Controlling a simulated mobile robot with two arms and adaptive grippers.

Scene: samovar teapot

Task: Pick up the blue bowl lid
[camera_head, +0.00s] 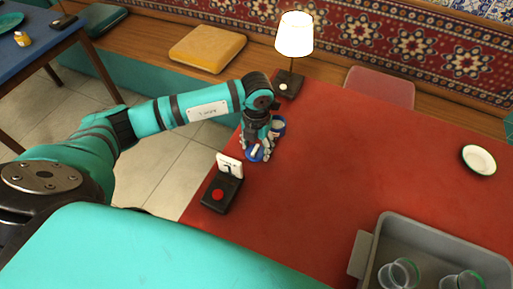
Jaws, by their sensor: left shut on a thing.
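The blue lid (254,154) is small and round with a pale top part, low over the left side of the red table. My left gripper (257,143) points down and is shut on the lid, partly hiding it. Whether the lid touches the table I cannot tell. My right gripper is not in view.
A black stand with a red button and white card (218,195) is just in front of the gripper. A lit lamp (290,82) stands behind. A grey tray (362,250) with glasses is at front right; a small plate (479,160) is at far right. The red table's middle is clear.

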